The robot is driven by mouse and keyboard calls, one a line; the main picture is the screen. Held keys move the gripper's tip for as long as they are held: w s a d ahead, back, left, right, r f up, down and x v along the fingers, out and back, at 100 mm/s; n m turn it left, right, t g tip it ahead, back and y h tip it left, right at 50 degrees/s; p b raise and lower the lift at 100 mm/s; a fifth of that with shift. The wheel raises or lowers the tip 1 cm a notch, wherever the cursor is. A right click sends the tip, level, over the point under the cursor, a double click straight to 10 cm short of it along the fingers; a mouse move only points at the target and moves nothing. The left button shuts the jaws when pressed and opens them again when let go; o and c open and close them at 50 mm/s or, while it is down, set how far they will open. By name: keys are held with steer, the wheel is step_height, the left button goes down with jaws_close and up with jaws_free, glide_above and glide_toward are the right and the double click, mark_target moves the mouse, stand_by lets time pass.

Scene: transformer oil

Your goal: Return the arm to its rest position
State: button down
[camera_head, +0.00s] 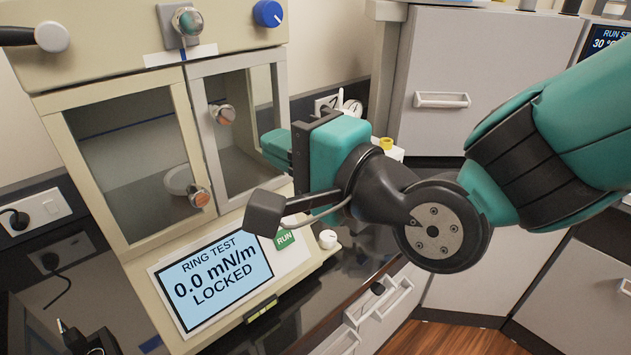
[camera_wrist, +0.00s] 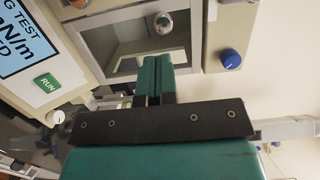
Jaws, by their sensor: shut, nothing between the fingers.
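My gripper (camera_head: 277,147) is teal and black and stands in front of the right glass door of the ring test machine (camera_head: 97,68). In the wrist view its two teal fingers (camera_wrist: 153,80) are together with nothing between them. In the head view my arm comes in from the right, bent at the wrist. The fingertips overlap the door in the picture; I cannot tell the gap to it. The machine's screen (camera_head: 213,282) reads RING TEST, 0.0 mN/m, LOCKED. Both glass doors look shut.
A green RUN button (camera_head: 285,238) and a white knob (camera_head: 327,239) sit beside the screen, below my gripper. A blue knob (camera_head: 267,13) is at the machine's top. A grey cabinet (camera_head: 475,75) stands behind my arm. Drawers (camera_head: 380,310) lie below the counter.

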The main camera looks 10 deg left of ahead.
steer(key=s+d+f+n+g+h, duration=0.3)
steer(key=d+n, duration=0.1)
steer(key=d, duration=0.4)
steer(key=s+d+f+n+g+h, duration=0.3)
steer(key=s+d+n+h, duration=0.1)
steer(key=d, duration=0.4)
steer(key=s+d+f+n+g+h+b, duration=0.1)
steer(key=s+d+f+n+g+h, duration=0.2)
steer(key=d, duration=0.5)
steer(key=shift+s+n+h, duration=0.3)
steer(key=shift+n+h, duration=0.3)
steer(key=shift+n, duration=0.5)
